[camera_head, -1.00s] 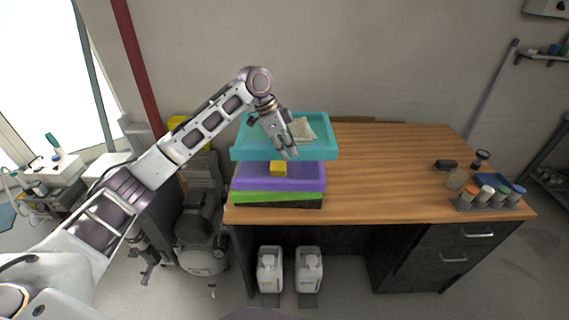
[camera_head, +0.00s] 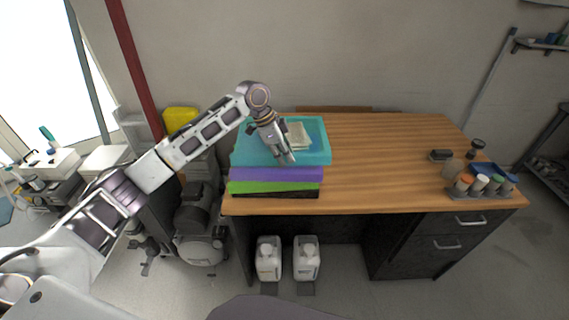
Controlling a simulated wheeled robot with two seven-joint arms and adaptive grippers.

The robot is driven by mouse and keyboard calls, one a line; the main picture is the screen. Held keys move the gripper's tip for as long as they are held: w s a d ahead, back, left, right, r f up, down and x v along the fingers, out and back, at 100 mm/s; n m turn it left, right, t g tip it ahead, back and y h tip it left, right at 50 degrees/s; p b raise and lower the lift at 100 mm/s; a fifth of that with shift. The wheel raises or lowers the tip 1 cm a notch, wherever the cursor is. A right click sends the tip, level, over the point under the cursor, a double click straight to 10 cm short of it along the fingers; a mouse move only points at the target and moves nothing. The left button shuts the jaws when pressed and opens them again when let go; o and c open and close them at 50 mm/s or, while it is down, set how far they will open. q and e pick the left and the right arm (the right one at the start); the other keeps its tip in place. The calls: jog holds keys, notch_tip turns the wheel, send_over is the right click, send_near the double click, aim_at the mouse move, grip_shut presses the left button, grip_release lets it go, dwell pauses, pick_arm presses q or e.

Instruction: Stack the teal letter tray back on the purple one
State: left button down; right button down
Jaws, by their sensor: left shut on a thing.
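The teal letter tray (camera_head: 316,157) is at the left end of the wooden desk, directly over the purple tray (camera_head: 275,174). No clear gap shows between them, but I cannot tell whether the teal tray rests fully on the purple one. A pale pad (camera_head: 299,135) lies inside the teal tray. My left gripper (camera_head: 289,160) is shut on the teal tray at its front wall, reaching down from above. The purple tray sits on a green tray (camera_head: 272,187), with a dark tray below. My right gripper is not in view.
The wooden desk (camera_head: 390,160) is clear in the middle. At its right end stand a rack of several capped bottles (camera_head: 480,187) and a small dark object (camera_head: 440,155). Two white jugs (camera_head: 306,262) stand on the floor below. A wall is behind.

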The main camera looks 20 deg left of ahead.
pick_arm(q)
jog(key=shift+f, duration=1.9)
jog(key=c, duration=1.4)
grip_release()
jog(key=v, duration=1.2)
